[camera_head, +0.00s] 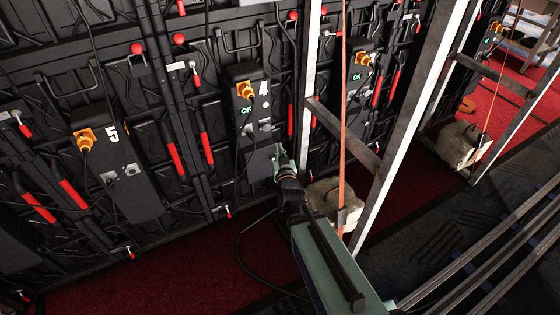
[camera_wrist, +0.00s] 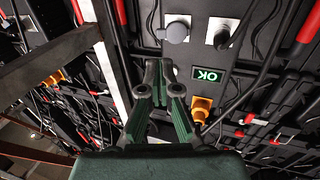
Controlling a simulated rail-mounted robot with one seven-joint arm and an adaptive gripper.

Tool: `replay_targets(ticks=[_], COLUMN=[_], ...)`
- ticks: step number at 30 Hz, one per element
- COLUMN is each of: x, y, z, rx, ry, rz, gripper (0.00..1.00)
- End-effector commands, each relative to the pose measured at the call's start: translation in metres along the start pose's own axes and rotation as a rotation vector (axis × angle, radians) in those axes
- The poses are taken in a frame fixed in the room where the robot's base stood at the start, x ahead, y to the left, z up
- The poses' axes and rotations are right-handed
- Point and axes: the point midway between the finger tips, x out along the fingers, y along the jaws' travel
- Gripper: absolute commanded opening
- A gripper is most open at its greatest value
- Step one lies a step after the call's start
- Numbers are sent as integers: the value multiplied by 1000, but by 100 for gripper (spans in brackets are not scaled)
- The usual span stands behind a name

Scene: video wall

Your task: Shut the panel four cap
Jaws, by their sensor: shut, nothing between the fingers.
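Panel four's black box (camera_head: 241,122) bears a white "4", a green OK label (camera_head: 247,110) and an orange plug (camera_head: 246,91). A round grey cap (camera_head: 265,126) sits low on its face at the right. In the wrist view, which is turned over, the cap (camera_wrist: 177,32) lies over a pale square plate, left of a dark knob (camera_wrist: 222,38). I cannot tell whether the cap is fully down. My gripper (camera_head: 279,151) is shut and empty, just below and right of the cap; its fingertips (camera_wrist: 160,72) appear apart from the cap.
A metal frame post (camera_head: 308,80) and crossbar (camera_head: 342,132) stand right of my gripper. Black cables hang around the box. Panel five's box (camera_head: 118,165) is at the left. A stone-like weight (camera_head: 325,195) rests at the post's foot. Red carpet (camera_head: 190,280) lies open below.

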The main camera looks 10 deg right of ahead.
Motion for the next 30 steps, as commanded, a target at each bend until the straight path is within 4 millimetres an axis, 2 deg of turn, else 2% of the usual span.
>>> replay_targets(ticks=[2, 4, 9, 15, 21, 30], x=[5, 24, 56, 83, 94, 94], y=[0, 0, 0, 0, 0, 0], z=[6, 0, 1, 0, 0, 0], rx=[1, 0, 0, 0, 0, 0], ry=[3, 2, 1, 1, 0, 0], rz=[0, 0, 0, -1, -1, -1], gripper=[0, 0, 0, 0, 0, 0])
